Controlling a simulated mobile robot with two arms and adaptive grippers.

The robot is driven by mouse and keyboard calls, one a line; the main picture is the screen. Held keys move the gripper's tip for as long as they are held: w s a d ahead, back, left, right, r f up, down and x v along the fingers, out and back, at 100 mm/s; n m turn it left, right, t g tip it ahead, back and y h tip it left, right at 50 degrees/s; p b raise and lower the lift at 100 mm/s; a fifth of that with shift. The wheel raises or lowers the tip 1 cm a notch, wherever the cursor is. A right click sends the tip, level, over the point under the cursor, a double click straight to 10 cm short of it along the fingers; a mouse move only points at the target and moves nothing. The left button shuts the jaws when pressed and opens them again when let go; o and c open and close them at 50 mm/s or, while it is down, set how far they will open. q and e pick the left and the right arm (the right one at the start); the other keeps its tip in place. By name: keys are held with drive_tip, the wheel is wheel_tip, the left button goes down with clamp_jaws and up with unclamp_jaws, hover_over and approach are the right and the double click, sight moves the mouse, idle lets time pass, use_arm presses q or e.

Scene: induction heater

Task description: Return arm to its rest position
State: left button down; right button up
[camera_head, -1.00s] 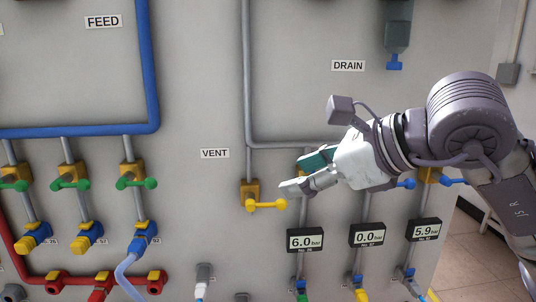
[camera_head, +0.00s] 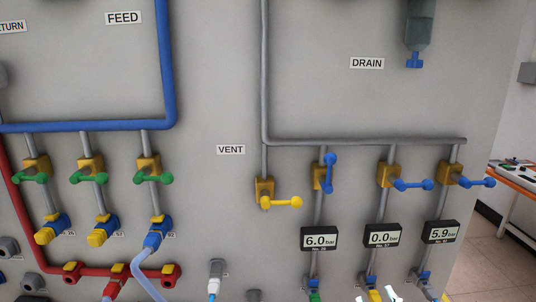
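My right arm is almost wholly out of the head view. Small pale tips at the bottom edge (camera_head: 378,295) look like the end of my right gripper, but too little shows to tell whether it is open or shut. My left gripper is not in view. The blue drain valve handle above the 6.0 bar gauge (camera_head: 330,172) points upward. The blue handles above the 0.0 bar gauge (camera_head: 413,185) and the 5.9 bar gauge (camera_head: 475,182) point right. The yellow vent handle (camera_head: 282,202) also points right.
The grey panel (camera_head: 225,90) fills most of the view. Green feed valve handles (camera_head: 88,178) and red pipework (camera_head: 95,269) are on the left. Gauges (camera_head: 380,236) and hose fittings stand out at the lower right. A bench (camera_head: 518,178) shows beyond the panel's right edge.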

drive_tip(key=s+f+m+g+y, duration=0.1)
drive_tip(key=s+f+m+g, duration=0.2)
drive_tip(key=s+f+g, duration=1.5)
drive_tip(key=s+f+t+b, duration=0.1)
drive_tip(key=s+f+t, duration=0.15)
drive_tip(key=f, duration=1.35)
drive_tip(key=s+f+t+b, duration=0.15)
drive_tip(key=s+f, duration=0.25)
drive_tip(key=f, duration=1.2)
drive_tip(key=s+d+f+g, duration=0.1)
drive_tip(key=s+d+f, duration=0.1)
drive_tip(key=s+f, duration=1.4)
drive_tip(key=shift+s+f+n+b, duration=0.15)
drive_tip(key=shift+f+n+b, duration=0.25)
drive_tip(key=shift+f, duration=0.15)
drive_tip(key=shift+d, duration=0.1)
